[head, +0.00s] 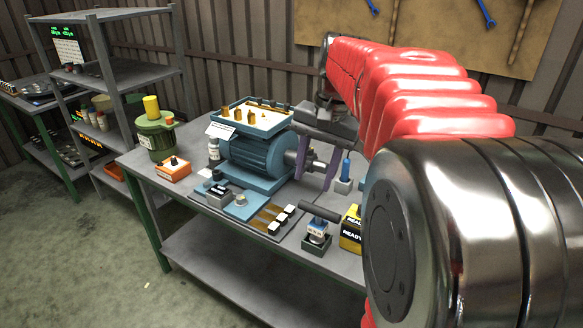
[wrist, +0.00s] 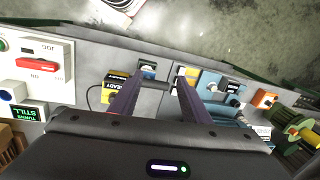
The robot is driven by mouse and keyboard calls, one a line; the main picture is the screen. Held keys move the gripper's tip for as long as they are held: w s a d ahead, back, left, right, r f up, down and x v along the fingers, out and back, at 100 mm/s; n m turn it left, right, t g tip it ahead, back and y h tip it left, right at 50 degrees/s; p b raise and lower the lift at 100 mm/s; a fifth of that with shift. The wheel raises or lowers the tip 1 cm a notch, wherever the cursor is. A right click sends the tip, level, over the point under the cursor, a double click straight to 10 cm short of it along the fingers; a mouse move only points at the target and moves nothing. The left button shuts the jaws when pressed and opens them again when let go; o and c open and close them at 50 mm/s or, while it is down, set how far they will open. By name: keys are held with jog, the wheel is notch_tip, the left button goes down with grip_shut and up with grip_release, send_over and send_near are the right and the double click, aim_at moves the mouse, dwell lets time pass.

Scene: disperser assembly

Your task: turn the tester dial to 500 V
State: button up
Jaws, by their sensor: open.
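A yellow box marked READY (head: 351,228), which looks like the tester, stands at the front right of the bench, partly hidden behind my arm. In the wrist view it (wrist: 115,88) lies left of my fingers, with a black lead beside it. I cannot make out its dial or voltage marks. My gripper (head: 313,182) is open and empty, its purple fingers pointing down over the bench beside the blue motor. In the wrist view my gripper (wrist: 160,78) has its fingers spread apart, the left one overlapping part of the yellow box.
A blue motor (head: 262,155) with a tray on top fills the bench middle. A black cylindrical handle (head: 319,212) and small blocks lie in front. An orange box with a black knob (head: 172,169) and a green pot (head: 155,140) stand left.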

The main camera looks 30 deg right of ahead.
jog(key=d+f+m+y, duration=0.1)
jog(key=d+m, duration=0.3)
jog(key=d, duration=0.7)
jog(key=d+f+m+y, duration=0.2)
jog(key=d+f+m, duration=0.1)
jog(key=d, duration=0.9)
jog(key=shift+s+d+f+m+g+y, duration=0.2)
jog(key=shift+s+m+g+y, duration=0.1)
jog(key=shift+s+m+g, duration=0.25)
jog(key=shift+w+a+f, duration=0.1)
jog(key=x, duration=1.3)
jog(key=shift+w+f, duration=0.2)
jog(key=shift+f, duration=0.05)
jog(key=shift+c, duration=0.5)
jog(key=c, duration=0.9)
